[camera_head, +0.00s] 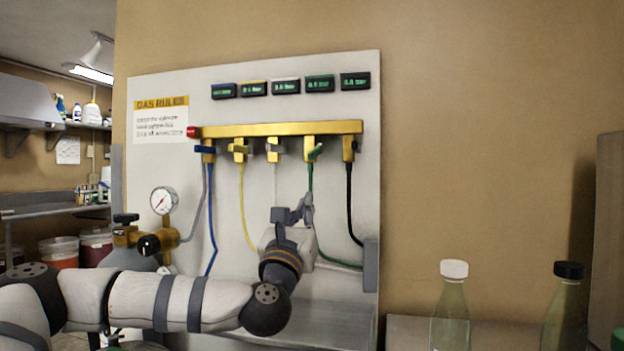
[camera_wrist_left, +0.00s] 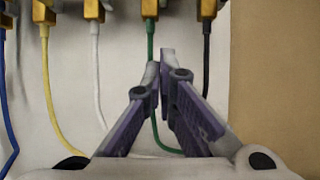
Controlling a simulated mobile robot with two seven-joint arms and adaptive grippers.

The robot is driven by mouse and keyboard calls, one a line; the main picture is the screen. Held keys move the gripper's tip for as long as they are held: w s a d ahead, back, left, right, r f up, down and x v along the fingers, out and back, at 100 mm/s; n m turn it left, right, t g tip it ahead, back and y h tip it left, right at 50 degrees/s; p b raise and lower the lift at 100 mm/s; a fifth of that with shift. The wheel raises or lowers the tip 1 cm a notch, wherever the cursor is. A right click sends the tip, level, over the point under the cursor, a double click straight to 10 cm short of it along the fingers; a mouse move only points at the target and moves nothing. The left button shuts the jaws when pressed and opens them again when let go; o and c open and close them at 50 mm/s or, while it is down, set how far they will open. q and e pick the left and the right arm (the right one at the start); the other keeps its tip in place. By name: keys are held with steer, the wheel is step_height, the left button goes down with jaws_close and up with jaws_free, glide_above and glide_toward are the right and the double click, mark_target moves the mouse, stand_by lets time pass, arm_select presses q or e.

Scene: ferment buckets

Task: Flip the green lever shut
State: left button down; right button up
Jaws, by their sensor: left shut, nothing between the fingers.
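The green lever (camera_head: 315,151) sits on a gold valve, fourth from the left under the brass manifold (camera_head: 280,129). It looks tilted, its right end raised. A green hose (camera_head: 309,178) hangs from that valve; it also shows in the left wrist view (camera_wrist_left: 151,40). My left gripper (camera_head: 308,196) is below the green lever, in front of the panel, pointing up. In the left wrist view its fingers (camera_wrist_left: 162,62) are together and empty, just under the green valve's gold body (camera_wrist_left: 149,9). The lever itself is not clearly seen there. My right gripper is out of view.
Blue (camera_head: 205,149), yellow (camera_head: 238,148) and grey (camera_head: 273,148) levers are to the left, a black one (camera_head: 352,146) close on the right. Hoses hang below them. A gauge (camera_head: 163,200) and regulator stand at left. Bottles (camera_head: 451,310) stand at lower right.

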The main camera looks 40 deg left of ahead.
mark_target(316, 152)
arm_select(q)
step_height(316, 152, up, 6)
steer(key=w+a+p, duration=0.1)
steer(key=w+p, duration=0.1)
steer(key=shift+w, duration=0.2)
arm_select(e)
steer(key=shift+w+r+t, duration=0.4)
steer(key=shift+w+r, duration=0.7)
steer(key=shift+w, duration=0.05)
arm_select(q)
steer(key=shift+a+f, duration=0.1)
steer(key=shift+f, duration=0.05)
